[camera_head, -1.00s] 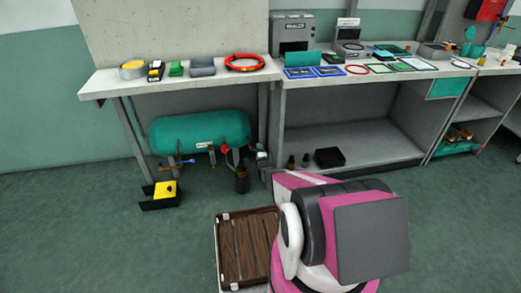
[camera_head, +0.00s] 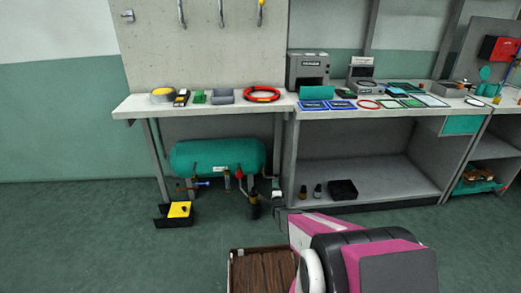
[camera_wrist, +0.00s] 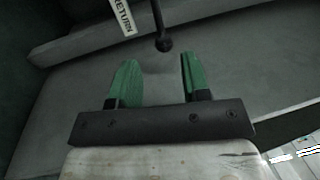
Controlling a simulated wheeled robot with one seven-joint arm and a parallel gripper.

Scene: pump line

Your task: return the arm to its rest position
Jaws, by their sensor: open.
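My arm, in pink, white and black, shows at the bottom right of the head view, folded in front of the benches. My gripper's end is not clear in that view. In the wrist view my gripper (camera_wrist: 152,82) has two green fingers standing wide apart, with nothing between them. Past the fingertips is a grey surface with a dark rod ending in a round knob (camera_wrist: 163,44) and a white label reading RETURN (camera_wrist: 123,16).
A workbench (camera_head: 135,105) carries a red ring (camera_head: 262,94) and small items. A green tank (camera_head: 215,157) and a yellow-black box (camera_head: 178,212) are below. A slatted brown tray (camera_head: 262,272) lies beside my arm. Floor at left is clear.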

